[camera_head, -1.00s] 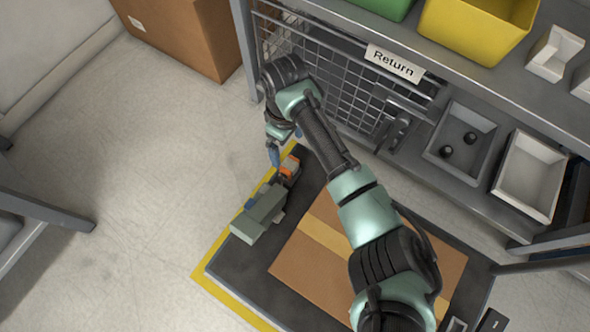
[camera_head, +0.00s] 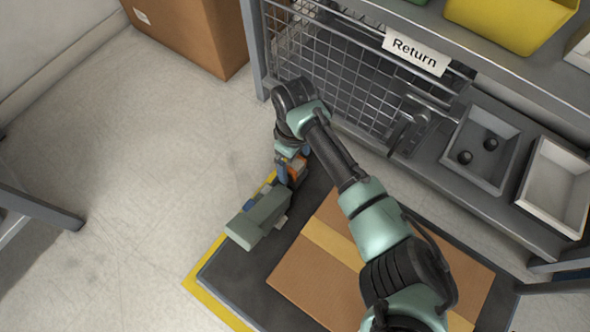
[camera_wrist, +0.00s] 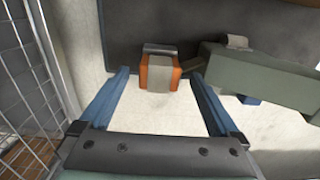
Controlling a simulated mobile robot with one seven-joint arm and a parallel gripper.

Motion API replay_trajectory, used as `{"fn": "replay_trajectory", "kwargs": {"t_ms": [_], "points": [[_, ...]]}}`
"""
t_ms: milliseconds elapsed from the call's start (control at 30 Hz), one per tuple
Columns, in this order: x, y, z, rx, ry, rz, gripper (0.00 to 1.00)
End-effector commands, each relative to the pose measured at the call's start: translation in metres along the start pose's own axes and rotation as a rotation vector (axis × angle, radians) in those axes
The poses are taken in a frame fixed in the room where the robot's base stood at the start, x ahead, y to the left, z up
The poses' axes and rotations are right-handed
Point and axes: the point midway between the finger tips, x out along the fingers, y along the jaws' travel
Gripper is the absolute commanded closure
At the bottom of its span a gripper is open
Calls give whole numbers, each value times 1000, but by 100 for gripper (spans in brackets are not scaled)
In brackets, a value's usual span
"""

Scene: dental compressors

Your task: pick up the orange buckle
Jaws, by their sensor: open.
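The orange buckle (camera_wrist: 159,73) shows in the wrist view as a small orange block with a pale middle and a grey bar at its far end. It lies ahead of and between the two blue fingers of my gripper (camera_wrist: 156,95), which is open with nothing between its tips. In the head view the buckle (camera_head: 298,166) is partly hidden by my gripper (camera_head: 287,170), which points down beside it. The buckle is at the edge of the dark platform, close to a grey-green block-shaped object (camera_head: 260,217).
A cardboard box (camera_head: 325,262) lies on the dark platform (camera_head: 240,275). A wire mesh panel (camera_wrist: 25,75) stands close on the left in the wrist view. The shelf with the Return sign (camera_head: 417,51) and grey trays (camera_head: 480,147) is at right.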

Motion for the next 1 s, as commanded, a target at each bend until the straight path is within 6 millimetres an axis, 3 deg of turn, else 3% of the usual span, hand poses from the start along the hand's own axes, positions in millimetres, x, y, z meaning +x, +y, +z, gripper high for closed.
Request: {"fn": "replay_trajectory", "kwargs": {"t_ms": [33, 200, 533, 1000], "points": [[12, 1, 0, 0, 0, 2, 3], [31, 1, 0, 0, 1, 2, 3], [32, 1, 0, 1, 1, 1, 4], [32, 1, 0, 0, 1, 1, 89]]}}
